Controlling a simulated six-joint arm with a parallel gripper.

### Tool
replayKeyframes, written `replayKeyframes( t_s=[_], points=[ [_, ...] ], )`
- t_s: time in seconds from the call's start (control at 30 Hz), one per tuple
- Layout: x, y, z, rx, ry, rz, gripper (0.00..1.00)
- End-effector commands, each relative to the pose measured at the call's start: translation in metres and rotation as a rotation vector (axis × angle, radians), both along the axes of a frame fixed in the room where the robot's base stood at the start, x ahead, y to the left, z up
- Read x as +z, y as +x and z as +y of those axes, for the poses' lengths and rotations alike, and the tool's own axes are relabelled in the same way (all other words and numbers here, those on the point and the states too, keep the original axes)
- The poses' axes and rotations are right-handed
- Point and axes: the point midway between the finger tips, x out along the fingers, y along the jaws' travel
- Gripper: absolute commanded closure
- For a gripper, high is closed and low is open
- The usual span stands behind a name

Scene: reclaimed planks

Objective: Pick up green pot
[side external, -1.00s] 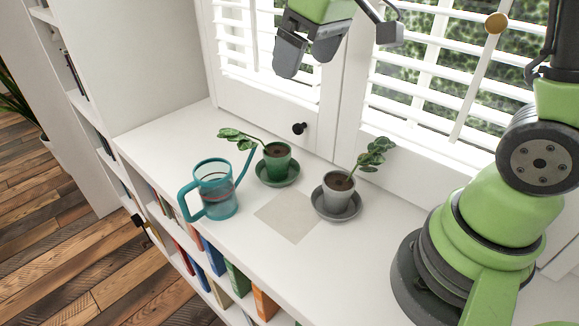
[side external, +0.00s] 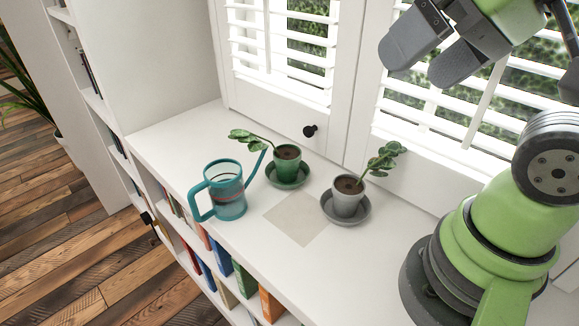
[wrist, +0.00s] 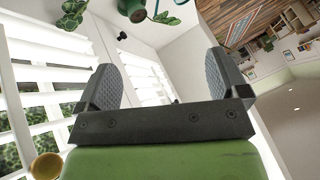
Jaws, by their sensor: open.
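The green pot (side external: 287,161) holds a small leafy plant and stands upright on a green saucer (side external: 290,182) on the white shelf top, close to the window. A grey pot (side external: 346,197) with a similar plant stands on a grey saucer to its right and nearer. My gripper (side external: 420,62) is open and empty, high above the shelf and to the right of both pots, in front of the blinds. In the wrist view my gripper (wrist: 165,88) shows two spread fingers with nothing between them. A green pot (wrist: 131,8) is partly cut off at the top edge there.
A teal watering can (side external: 225,190) stands left of the green pot, its spout reaching close to that pot. A flat beige square (side external: 297,218) lies between the can and the grey pot. Window blinds (side external: 460,120) and a black knob (side external: 310,131) are behind. Books fill the shelves below.

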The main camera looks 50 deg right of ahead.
Motion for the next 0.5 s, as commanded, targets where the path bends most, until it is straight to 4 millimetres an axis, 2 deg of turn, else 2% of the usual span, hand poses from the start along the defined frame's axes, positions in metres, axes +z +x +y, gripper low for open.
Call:
replayKeyframes(
  t_s=[0.17,0.27,0.37,0.5],
  points=[
    [0.002,0.004,0.000,-0.019,0.012,0.012,0.07],
    [0.006,0.018,-0.001,-0.097,0.057,0.061,0.07],
    [0.011,0.044,-0.004,-0.244,0.133,0.144,0.07],
    [0.009,0.092,-0.008,-0.515,0.248,0.273,0.07]
  ],
)
